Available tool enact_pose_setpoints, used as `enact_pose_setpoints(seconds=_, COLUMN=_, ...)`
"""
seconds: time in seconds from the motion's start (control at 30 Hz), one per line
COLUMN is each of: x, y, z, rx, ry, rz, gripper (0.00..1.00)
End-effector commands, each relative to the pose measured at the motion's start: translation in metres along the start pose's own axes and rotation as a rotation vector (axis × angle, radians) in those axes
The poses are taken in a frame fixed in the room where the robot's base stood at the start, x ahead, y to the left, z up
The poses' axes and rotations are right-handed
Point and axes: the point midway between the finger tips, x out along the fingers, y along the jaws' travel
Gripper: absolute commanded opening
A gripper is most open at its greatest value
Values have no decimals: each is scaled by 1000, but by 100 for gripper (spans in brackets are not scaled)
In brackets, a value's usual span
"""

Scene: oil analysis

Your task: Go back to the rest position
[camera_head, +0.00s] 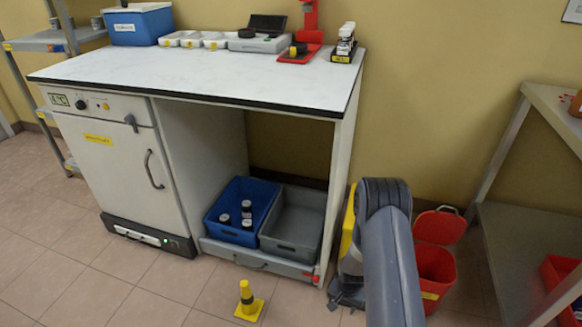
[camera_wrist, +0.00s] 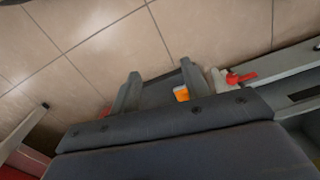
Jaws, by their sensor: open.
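My gripper (camera_wrist: 160,86) is open in the wrist view, its two grey fingers apart above the tiled floor. A small orange patch (camera_wrist: 181,93) shows beside the right finger; I cannot tell what it belongs to, and nothing is clearly held. In the head view my arm hangs low at the right end of the white workbench (camera_head: 230,85), with the gripper end near the floor and partly hidden by the arm.
A blue crate (camera_head: 213,222) with several dark jars and a grey crate (camera_head: 317,212) sit under the bench. A yellow floor marker (camera_head: 248,302) stands in front. A red bin (camera_head: 436,268) is right of my arm, beside a metal table (camera_head: 540,95). The front left floor is clear.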

Motion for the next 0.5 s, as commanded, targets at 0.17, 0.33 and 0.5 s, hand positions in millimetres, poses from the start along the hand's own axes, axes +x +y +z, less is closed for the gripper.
enact_pose_setpoints(seconds=0.17, x=-31, y=0, z=2, rx=-28, ry=1, rz=0, gripper=44)
enact_pose_setpoints(seconds=0.33, x=-54, y=-1, z=5, rx=-54, ry=0, rz=0, gripper=44)
enact_pose_setpoints(seconds=0.5, x=-77, y=-1, z=7, rx=-81, ry=1, rz=0, gripper=44)
